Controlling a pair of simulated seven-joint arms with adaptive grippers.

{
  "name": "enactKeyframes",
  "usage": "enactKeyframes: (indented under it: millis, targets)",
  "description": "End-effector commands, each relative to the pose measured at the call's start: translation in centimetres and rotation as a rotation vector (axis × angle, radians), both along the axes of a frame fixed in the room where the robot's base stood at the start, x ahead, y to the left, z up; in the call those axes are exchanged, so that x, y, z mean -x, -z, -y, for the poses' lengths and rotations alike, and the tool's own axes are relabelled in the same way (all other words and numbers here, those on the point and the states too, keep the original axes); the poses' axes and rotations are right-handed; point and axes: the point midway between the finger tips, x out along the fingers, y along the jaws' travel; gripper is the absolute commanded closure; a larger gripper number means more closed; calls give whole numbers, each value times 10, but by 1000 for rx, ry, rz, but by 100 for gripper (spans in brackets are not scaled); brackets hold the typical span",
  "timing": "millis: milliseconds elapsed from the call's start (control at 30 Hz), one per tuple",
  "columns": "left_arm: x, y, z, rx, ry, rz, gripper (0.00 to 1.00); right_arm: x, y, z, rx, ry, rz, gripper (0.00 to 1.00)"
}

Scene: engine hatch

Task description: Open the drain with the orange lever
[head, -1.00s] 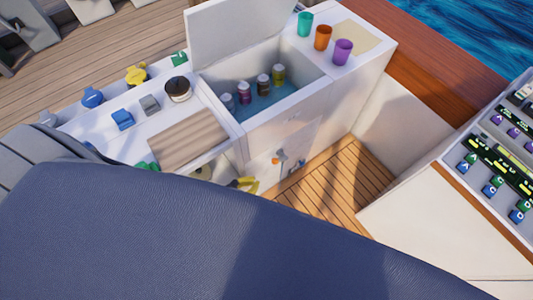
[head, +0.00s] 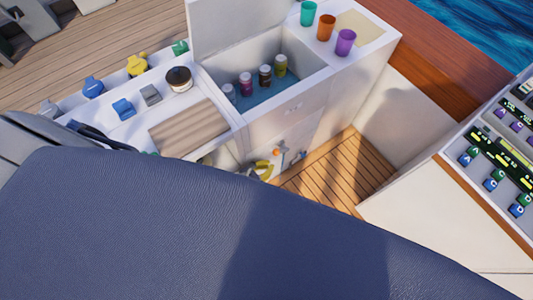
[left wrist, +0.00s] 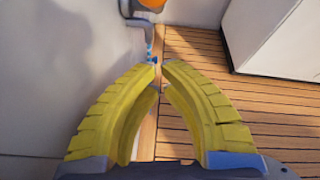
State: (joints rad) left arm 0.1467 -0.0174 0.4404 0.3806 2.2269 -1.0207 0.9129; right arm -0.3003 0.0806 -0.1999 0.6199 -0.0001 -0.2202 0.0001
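The orange lever (head: 278,151) is on the lower front of the white cooler cabinet, small in the head view. In the left wrist view a bit of orange (left wrist: 152,4) shows at the top edge, on a grey drain fitting (left wrist: 135,18). My left gripper (head: 266,168), with yellow fingers, is just left of and below the lever in the head view, apart from it. In the left wrist view its fingertips (left wrist: 160,68) come nearly together with nothing between them. A small blue part (left wrist: 152,58) lies just beyond the tips. My right gripper is not in view.
The open cooler (head: 297,112) holds several bottles in water. Three cups, green (head: 308,13), orange (head: 326,28) and purple (head: 345,43), stand on its right top. The cabinet wall (left wrist: 60,70) is close on the left of the gripper. Slatted wooden floor (head: 340,170) is free to the right.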

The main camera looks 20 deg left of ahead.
Motion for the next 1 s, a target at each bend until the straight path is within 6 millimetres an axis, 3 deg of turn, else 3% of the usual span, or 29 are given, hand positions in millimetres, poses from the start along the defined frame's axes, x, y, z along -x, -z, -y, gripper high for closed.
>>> enactKeyframes:
  millis: [1000]
  targets:
    - [-17,-7,6,-6,1,0,100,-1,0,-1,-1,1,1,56]
